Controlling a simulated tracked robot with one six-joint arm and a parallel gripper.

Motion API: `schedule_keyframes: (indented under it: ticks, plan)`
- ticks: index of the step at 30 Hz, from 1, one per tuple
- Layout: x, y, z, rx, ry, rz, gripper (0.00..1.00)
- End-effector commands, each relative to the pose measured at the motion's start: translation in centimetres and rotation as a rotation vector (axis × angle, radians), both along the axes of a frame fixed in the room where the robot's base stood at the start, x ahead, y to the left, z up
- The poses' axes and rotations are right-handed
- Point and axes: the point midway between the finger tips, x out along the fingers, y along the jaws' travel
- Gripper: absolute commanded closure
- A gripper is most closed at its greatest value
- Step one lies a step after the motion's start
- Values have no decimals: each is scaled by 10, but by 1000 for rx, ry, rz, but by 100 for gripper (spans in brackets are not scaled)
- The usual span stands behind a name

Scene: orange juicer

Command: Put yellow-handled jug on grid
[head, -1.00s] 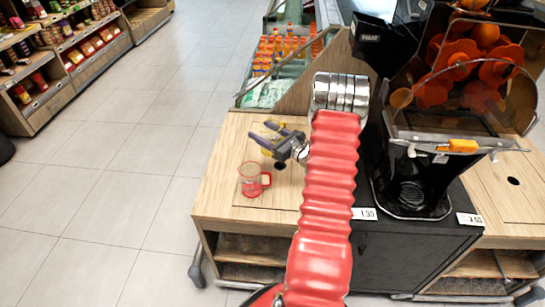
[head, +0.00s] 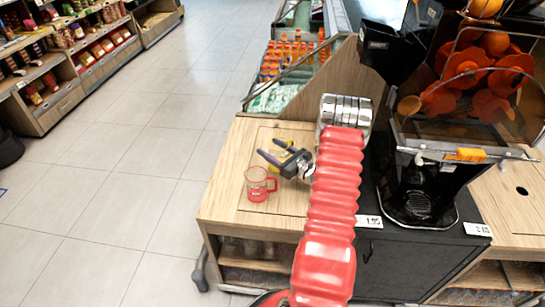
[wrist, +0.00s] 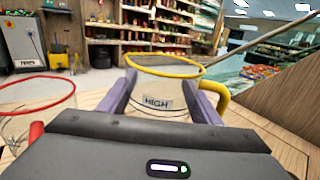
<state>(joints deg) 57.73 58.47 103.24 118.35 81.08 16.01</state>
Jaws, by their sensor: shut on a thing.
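The clear yellow-handled jug (wrist: 160,84), with a yellow rim and a "HIGH" label, is upright between the purple fingers of my gripper (wrist: 163,96) in the wrist view. The fingers press on its sides, and its yellow handle is on the right. In the head view my gripper (head: 270,156) hides most of the jug, with only a bit of yellow (head: 285,141) showing. I cannot tell whether its base touches the wooden counter. The grid (head: 418,208) is at the foot of the black juicer, to the right of my gripper, and looks empty.
A clear jug with a red handle (head: 258,185) stands on the wooden counter (head: 222,190) close to my gripper. The black juicer (head: 425,180) has a clear front cover above the grid. A slanted wooden panel (head: 270,108) rises behind the counter.

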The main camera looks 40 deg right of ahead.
Motion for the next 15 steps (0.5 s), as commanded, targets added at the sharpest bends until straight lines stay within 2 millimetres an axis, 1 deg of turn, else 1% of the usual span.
schedule_keyframes:
  ticks: [2, 5, 12, 15]
  plan:
    - [0, 0, -1, 0, 0, 0, 66]
    - [0, 0, -7, 1, 0, 0, 66]
    - [-1, 0, -34, 2, 1, -1, 66]
    - [-1, 0, -41, 1, 0, -1, 66]
